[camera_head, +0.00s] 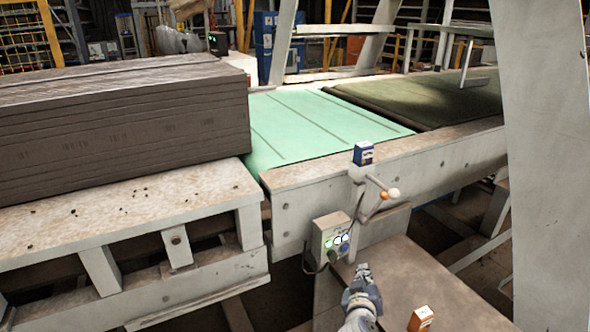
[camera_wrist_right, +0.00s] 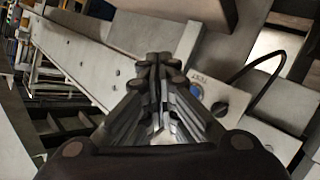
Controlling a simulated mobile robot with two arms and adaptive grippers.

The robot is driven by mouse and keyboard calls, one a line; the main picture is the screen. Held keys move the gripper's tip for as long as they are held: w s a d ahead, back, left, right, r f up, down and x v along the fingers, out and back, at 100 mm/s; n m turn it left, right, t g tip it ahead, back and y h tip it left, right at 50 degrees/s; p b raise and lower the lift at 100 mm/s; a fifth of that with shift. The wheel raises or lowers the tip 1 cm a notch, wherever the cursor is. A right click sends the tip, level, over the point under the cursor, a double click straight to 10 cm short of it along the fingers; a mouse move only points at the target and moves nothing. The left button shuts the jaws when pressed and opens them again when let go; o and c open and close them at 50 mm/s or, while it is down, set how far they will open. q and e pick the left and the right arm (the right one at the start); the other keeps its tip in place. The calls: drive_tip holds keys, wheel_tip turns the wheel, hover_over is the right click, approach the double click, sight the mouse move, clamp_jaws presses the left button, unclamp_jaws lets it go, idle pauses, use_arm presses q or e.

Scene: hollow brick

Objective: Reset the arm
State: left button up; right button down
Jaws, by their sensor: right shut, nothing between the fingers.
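The fingertips look apart from the box. My left gripper is in neither view.
A stack of dark boards (camera_head: 120,118) lies on the left of the conveyor. A post carries a lever (camera_head: 378,188) and a blue-white box (camera_head: 363,153). A white pillar (camera_head: 550,160) stands right.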

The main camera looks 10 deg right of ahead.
drive_tip(key=s+d+f+m+g+y, duration=0.1)
drive_tip(key=s+f+g, duration=0.15)
drive_tip(key=s, duration=0.55)
drive_tip(key=s+d+f+g, duration=0.1)
drive_tip(key=s+f+g, duration=0.15)
drive_tip(key=s, duration=0.55)
drive_tip(key=s+a+n+g+y, duration=0.1)
drive_tip(key=s+a+g+y, duration=0.2)
drive_tip(key=s, duration=0.7)
drive_tip(key=s+a+n+g+y, duration=0.15)
drive_tip(key=s+a, duration=0.35)
drive_tip(key=s, duration=0.6)
wheel_tip(320, 180, down, 25)
drive_tip(key=s+g, duration=0.1)
drive_tip(key=g, duration=0.1)
drive_tip(key=s+d+f, duration=0.3)
drive_tip(key=s+f, duration=1.3)
drive_tip(key=s, duration=0.1)
drive_tip(key=shift+s+f+g, duration=0.2)
drive_tip(key=shift+f+g, duration=0.1)
drive_tip(key=shift+g, duration=0.05)
